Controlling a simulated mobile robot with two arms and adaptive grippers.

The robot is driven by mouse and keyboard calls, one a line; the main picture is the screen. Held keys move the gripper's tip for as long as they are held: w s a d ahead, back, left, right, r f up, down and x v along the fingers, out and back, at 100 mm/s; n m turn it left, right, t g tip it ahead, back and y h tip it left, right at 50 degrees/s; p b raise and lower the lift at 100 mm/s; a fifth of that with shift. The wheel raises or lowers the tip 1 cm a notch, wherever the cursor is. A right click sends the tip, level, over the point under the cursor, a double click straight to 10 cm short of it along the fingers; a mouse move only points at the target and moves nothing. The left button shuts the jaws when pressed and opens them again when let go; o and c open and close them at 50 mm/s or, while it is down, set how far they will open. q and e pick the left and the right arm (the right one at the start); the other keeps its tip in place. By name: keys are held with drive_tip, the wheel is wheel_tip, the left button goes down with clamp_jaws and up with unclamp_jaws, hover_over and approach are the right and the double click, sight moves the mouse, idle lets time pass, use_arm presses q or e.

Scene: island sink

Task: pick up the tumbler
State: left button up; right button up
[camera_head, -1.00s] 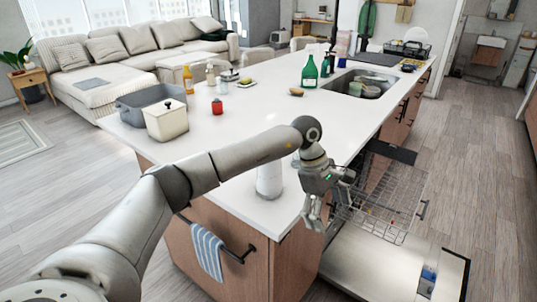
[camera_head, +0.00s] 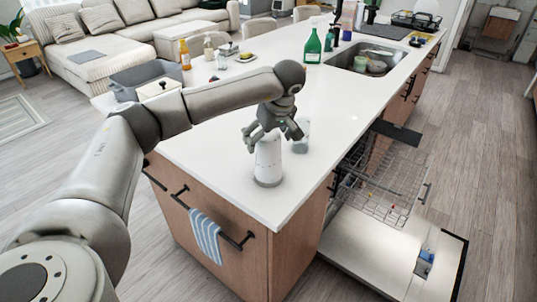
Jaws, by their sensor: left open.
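A clear, pale green-tinted tumbler (camera_head: 302,138) stands on the white island counter near its right edge. The finger side of my left gripper (camera_head: 271,134) hides part of it. My left gripper is open, with its fingers pointing down beside the tumbler, on its left in the view. A white cylinder (camera_head: 268,164) stands just in front of the tumbler, and the gripper's fingers overlap its top in the view. I cannot tell whether the gripper touches either one. My right gripper is not in view.
An open dishwasher with a pulled-out wire rack (camera_head: 385,178) lies right of the island. A sink (camera_head: 365,66) and a green bottle (camera_head: 313,46) are farther back. The counter's middle is clear.

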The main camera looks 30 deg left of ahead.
use_arm(q)
drive_tip(key=p+x, duration=0.1)
drive_tip(key=x, duration=0.3)
drive_tip(key=shift+w, duration=0.2)
drive_tip(key=c, duration=1.3)
